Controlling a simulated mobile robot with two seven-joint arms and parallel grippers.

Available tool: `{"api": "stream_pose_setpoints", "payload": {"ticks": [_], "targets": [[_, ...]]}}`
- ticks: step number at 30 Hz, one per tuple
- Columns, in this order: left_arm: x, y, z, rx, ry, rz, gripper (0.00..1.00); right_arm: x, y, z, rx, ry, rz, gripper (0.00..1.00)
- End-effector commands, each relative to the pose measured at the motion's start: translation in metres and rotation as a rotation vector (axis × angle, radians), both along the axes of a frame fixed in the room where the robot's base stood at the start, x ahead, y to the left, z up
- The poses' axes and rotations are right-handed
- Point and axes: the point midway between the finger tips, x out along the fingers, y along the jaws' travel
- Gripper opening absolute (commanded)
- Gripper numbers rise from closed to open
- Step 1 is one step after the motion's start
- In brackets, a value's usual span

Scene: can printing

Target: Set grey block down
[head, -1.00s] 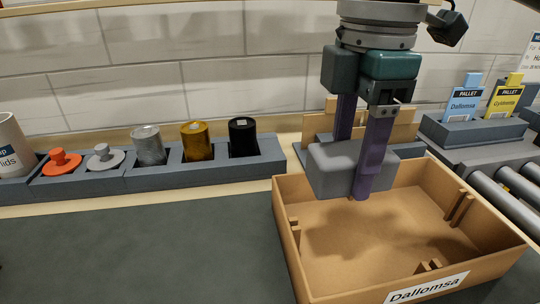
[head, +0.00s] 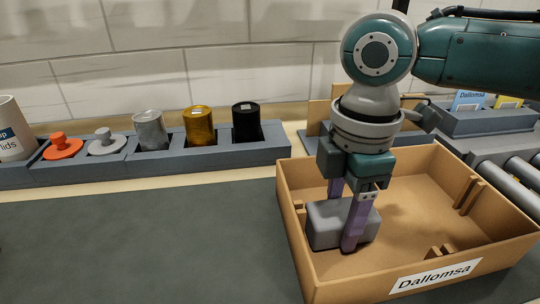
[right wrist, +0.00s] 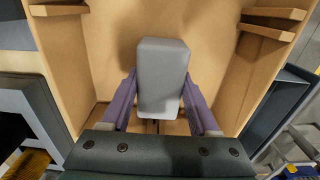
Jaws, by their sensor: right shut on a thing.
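The grey block (head: 325,228) is a smooth box with rounded edges, low inside the left part of the cardboard box labelled Dallomsa (head: 430,277). My right gripper (head: 347,222) comes down from above, its purple fingers shut on the block's two sides. In the right wrist view the block (right wrist: 162,75) sits between both fingers, over the box floor (right wrist: 205,60). I cannot tell whether its underside touches the floor. My left gripper is not in view.
A blue-grey rack (head: 110,168) at the back left holds a silver can (head: 150,130), a gold can (head: 199,126), a black can (head: 246,122) and lids. Cardboard dividers (head: 467,192) stand inside the box. Rollers (head: 515,182) lie at the right. The dark mat (head: 130,245) is clear.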

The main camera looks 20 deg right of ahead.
Motion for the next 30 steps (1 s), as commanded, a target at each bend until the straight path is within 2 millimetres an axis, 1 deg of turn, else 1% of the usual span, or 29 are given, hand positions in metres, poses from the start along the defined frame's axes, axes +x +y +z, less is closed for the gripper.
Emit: {"api": "stream_pose_setpoints", "payload": {"ticks": [2,3,11,17,20,23,26,30], "targets": [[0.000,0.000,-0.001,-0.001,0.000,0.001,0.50,0.000,0.000,-0.002,0.000,0.000,-0.001,0.10],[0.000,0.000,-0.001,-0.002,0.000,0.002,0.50,0.000,0.000,-0.003,0.000,0.000,-0.001,0.62],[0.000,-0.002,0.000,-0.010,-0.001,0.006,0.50,0.000,0.000,-0.002,0.000,0.000,0.000,0.91],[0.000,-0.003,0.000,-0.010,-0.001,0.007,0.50,0.000,0.000,-0.002,0.000,0.000,-0.001,0.91],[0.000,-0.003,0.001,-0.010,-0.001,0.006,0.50,0.000,0.000,0.002,0.000,-0.001,0.000,0.91],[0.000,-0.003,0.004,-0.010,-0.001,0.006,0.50,0.001,0.000,0.014,0.001,-0.002,0.000,0.91],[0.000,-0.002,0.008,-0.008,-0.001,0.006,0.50,0.001,0.000,0.035,0.001,-0.004,0.000,0.91],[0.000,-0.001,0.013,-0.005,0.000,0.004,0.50,0.001,0.000,0.068,0.002,-0.006,0.000,0.91]]}}
